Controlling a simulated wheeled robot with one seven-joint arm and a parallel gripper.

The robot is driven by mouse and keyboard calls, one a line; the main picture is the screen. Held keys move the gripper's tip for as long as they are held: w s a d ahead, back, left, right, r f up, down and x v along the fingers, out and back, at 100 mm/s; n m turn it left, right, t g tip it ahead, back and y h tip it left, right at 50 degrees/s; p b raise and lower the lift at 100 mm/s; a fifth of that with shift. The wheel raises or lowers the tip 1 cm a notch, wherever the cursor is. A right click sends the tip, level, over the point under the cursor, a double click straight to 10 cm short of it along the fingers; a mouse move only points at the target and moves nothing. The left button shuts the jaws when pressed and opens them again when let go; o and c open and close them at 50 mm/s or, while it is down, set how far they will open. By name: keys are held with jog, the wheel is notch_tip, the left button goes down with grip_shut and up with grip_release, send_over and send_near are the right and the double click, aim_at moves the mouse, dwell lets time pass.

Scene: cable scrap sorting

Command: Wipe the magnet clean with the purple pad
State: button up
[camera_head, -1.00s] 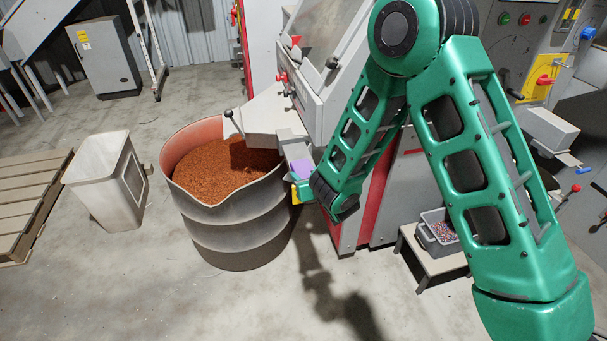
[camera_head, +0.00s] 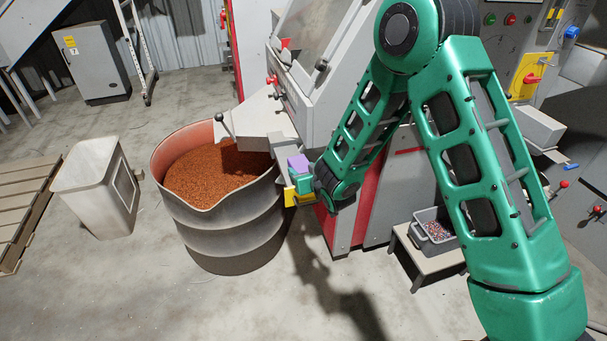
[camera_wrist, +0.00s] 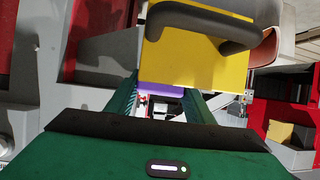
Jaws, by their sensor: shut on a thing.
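The purple pad (camera_head: 298,163) is at my gripper (camera_head: 302,182), by the spout of the grey machine. In the wrist view the pad (camera_wrist: 162,88) shows as a purple strip between the fingertips, and my gripper (camera_wrist: 160,95) is shut on it. A yellow plate (camera_wrist: 185,62) with a dark handle (camera_wrist: 205,22) is just beyond the pad; I cannot tell if they touch. In the head view the yellow plate (camera_head: 300,199) shows below the gripper. The magnet cannot be made out clearly; a narrow grey part (camera_head: 284,152) runs from the spout toward the pad.
A drum (camera_head: 228,232) of copper-coloured granules stands under the spout (camera_head: 252,132). A pale bin (camera_head: 92,190) and a pallet (camera_head: 22,205) are at left. A grey crate (camera_head: 421,236) sits on a low stand at right. The front floor is clear.

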jog(key=shift+w+a+f, duration=0.1)
jog(key=shift+w+a, duration=0.1)
jog(key=shift+w, duration=0.45)
jog(key=shift+w+a, duration=0.15)
jog(key=shift+w, duration=0.45)
jog(key=shift+s+d, duration=0.2)
jog(key=shift+s, duration=0.5)
jog(key=shift+s+d, duration=0.15)
jog(key=shift+s, duration=0.5)
jog(key=shift+s+d, duration=0.2)
jog(key=shift+s, duration=0.45)
jog(key=shift+s+d, duration=0.2)
jog(key=shift+s, duration=0.4)
jog(key=shift+s+a, duration=0.2)
jog(key=shift+a, duration=0.5)
jog(key=shift+s+a, duration=0.2)
jog(key=shift+a, duration=0.45)
jog(key=shift+w+d, duration=0.2)
jog(key=shift+w, duration=0.5)
jog(key=shift+w+d, duration=0.15)
jog(key=shift+w, duration=0.55)
jog(key=shift+f, duration=0.1)
jog(key=shift+r, duration=3.1)
jog(key=shift+r, duration=0.1)
